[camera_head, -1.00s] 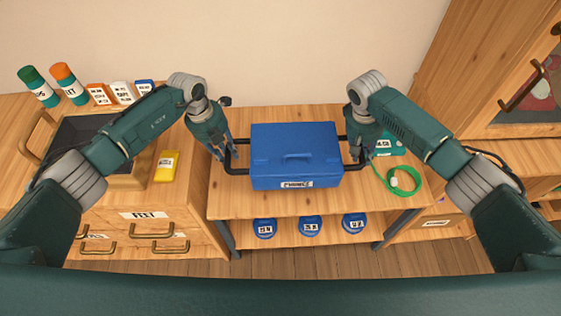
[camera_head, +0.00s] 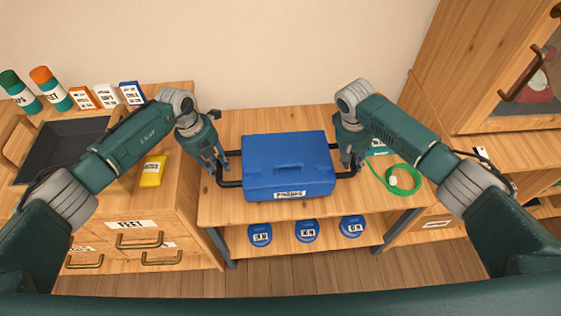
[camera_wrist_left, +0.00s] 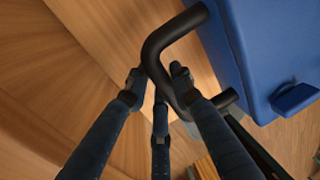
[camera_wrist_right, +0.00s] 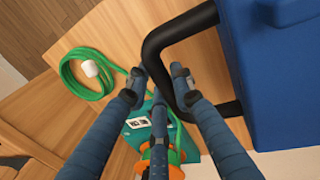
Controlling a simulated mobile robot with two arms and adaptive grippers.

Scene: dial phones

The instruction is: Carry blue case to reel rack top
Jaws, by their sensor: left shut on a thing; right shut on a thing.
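The blue case (camera_head: 287,178) is a box with a top grip, a front label and a black bar handle on each side. In the head view it is over the middle of the wooden rack top (camera_head: 240,213); I cannot tell whether it touches the top. My left gripper (camera_head: 222,165) is shut on the left handle, which runs between its fingers in the left wrist view (camera_wrist_left: 157,72). My right gripper (camera_head: 350,160) is shut on the right handle, also seen between its fingers in the right wrist view (camera_wrist_right: 165,80). The case looks about level.
A green cable coil (camera_head: 403,180) and a teal box (camera_wrist_right: 137,125) are right of the case. Blue reels (camera_head: 307,231) sit on the shelf below. A yellow pack (camera_head: 152,171), a dark tray (camera_head: 62,147) and bottles (camera_head: 50,88) stand on the left cabinet.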

